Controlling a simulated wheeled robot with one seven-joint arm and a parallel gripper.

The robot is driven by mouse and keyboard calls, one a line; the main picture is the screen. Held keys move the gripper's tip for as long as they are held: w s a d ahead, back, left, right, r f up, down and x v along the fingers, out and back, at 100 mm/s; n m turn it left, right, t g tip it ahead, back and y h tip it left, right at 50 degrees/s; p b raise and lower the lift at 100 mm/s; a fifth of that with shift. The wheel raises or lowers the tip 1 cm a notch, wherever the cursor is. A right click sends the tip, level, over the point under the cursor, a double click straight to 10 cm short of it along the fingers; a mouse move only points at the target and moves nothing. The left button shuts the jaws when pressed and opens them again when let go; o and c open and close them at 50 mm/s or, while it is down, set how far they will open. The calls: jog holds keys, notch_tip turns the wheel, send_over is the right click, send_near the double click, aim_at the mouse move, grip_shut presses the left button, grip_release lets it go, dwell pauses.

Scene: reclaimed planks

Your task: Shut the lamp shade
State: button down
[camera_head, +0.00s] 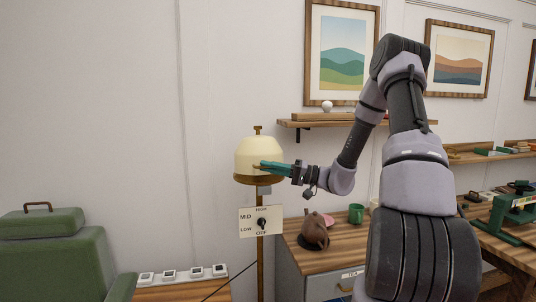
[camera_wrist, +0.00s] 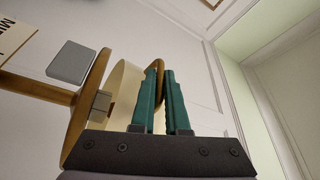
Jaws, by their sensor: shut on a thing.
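The lamp shade (camera_head: 258,146) is a cream dome on a brass lamp post, above a brass rim (camera_head: 245,180). My gripper (camera_head: 264,166), with teal fingers, reaches in from the right at the front of the shade. In the wrist view the lamp appears sideways, with the cream shade (camera_wrist: 124,88) beside the brass rim (camera_wrist: 82,118). There my gripper (camera_wrist: 161,72) has its fingers shut on a curved brass piece (camera_wrist: 158,66), which looks like a handle. The fingers hide part of the shade.
A dial panel (camera_head: 246,229) marked HIGH, MID, LOW and OFF hangs on the post below the shade. A brown teapot (camera_head: 314,232) and green mug (camera_head: 356,213) stand on the cabinet to the right. A green armchair (camera_head: 55,255) is at the left. A wall shelf (camera_head: 310,122) is above right.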

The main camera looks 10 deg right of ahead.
jog(key=shift+s+f, duration=0.15)
jog(key=shift+f, duration=0.6)
jog(key=shift+s+f, duration=0.15)
jog(key=shift+f, duration=0.7)
jog(key=c, duration=0.9)
grip_release()
jog(key=shift+d, duration=0.1)
jog(key=v, duration=1)
jog(key=shift+s+d, duration=0.15)
jog(key=shift+d, duration=0.15)
